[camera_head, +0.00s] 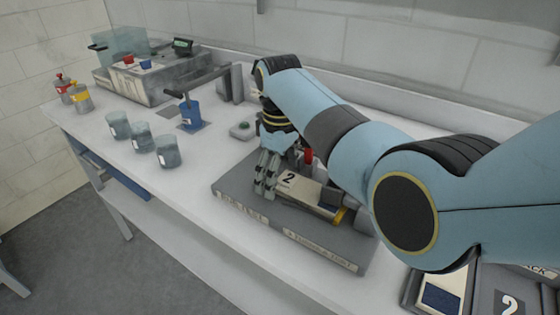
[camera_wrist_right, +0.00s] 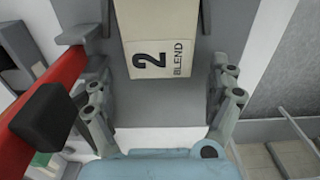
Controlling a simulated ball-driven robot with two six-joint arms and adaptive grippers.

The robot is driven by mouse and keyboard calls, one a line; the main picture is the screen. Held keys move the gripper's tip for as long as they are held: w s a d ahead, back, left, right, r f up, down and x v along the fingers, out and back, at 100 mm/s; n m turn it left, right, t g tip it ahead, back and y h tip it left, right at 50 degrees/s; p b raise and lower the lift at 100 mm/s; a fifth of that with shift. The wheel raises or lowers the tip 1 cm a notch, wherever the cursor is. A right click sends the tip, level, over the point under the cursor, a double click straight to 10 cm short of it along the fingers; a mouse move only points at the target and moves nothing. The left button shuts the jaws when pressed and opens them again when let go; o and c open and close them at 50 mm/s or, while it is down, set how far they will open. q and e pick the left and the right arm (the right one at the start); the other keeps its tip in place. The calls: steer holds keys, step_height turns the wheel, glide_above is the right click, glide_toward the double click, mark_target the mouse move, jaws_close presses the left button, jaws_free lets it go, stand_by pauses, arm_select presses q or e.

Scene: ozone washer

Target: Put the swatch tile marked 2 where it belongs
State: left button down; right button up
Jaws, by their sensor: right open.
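My right gripper (camera_head: 267,180) points down at the tile's left end. In the wrist view the open fingers (camera_wrist_right: 162,92) stand on both sides, with a gap at the left; contact cannot be told. A dark panel marked 2 (camera_head: 508,303) is partly visible at bottom right. My left gripper is out of view.
A red bar with a black end (camera_wrist_right: 45,112) runs close to the left finger in the wrist view. Several glass jars (camera_head: 168,152), a blue hand tool (camera_head: 190,112) and a grey washer (camera_head: 150,80) stand left. A small blue-patched piece (camera_head: 440,297) lies at bottom right.

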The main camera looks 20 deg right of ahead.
steer(key=shift+f, duration=0.15)
steer(key=shift+c, duration=0.2)
steer(key=c, duration=1.4)
steer(key=shift+o, duration=0.2)
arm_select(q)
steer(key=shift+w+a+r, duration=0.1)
arm_select(e)
steer(key=shift+a, duration=0.1)
